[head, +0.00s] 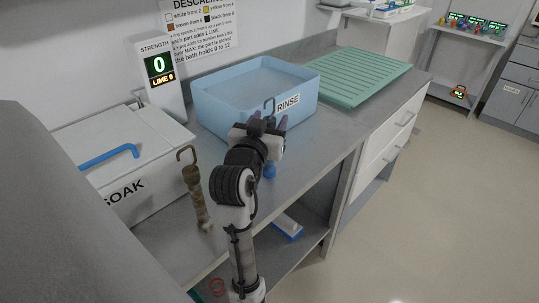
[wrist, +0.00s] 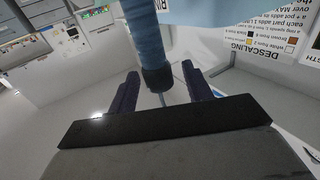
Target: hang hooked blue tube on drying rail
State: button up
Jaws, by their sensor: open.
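The hooked blue tube's rounded blue lower end (head: 269,171) shows just below my gripper (head: 269,124) in the head view. A thin grey hook (head: 269,103) rises above the gripper, and the tube's middle is hidden behind it. In the wrist view, the blue tube (wrist: 145,38) with a dark collar (wrist: 156,78) lies between the two fingers of my gripper (wrist: 160,80). The fingers are apart, with visible gaps on both sides of the collar. I cannot make out a drying rail in either view.
A brown hooked tube (head: 196,195) stands on the grey counter (head: 310,148) left of my arm. A white SOAK box (head: 140,185) with a blue handle, the blue RINSE tub (head: 252,112) and a green ribbed rack (head: 350,78) line the counter. Floor at right is clear.

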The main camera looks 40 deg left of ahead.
jog(key=shift+w, duration=0.3)
grip_shut()
jog(key=shift+r, duration=0.15)
